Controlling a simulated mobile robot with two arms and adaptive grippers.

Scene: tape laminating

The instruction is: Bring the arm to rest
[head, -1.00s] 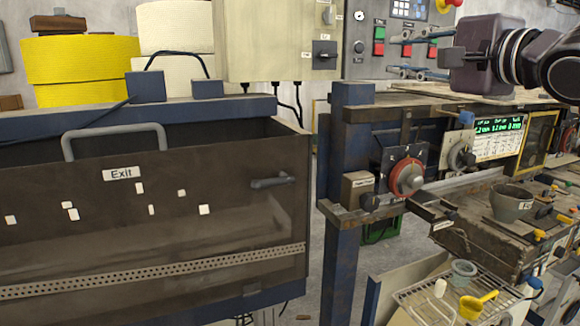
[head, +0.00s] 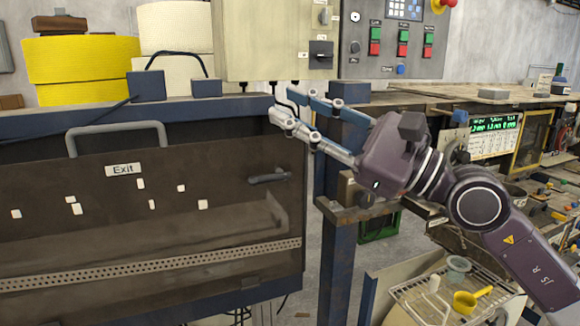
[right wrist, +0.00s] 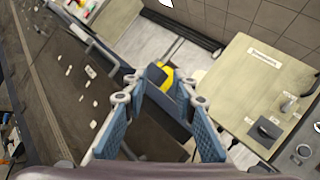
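My right arm (head: 520,265) comes in from the lower right of the head view. Its gripper (head: 282,104) points left and slightly up, in front of the blue post and near the top right corner of the machine. The fingers are apart and hold nothing. The right wrist view also shows the two blue-padded fingers (right wrist: 168,82) with a gap between them. The machine's dark front panel (head: 120,225) carries an "Exit" label (head: 123,170), several small white pieces and a dark handle (head: 267,177). I cannot tell whether the fingers touch the machine. My left gripper is out of view.
A control box (head: 270,40) and a grey button panel (head: 400,60) are on the wall above. A cluttered workbench stands at the right, partly hidden by my arm. A wire rack with a yellow scoop (head: 472,299) is below. Yellow and white rolls (head: 85,60) stand behind the machine.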

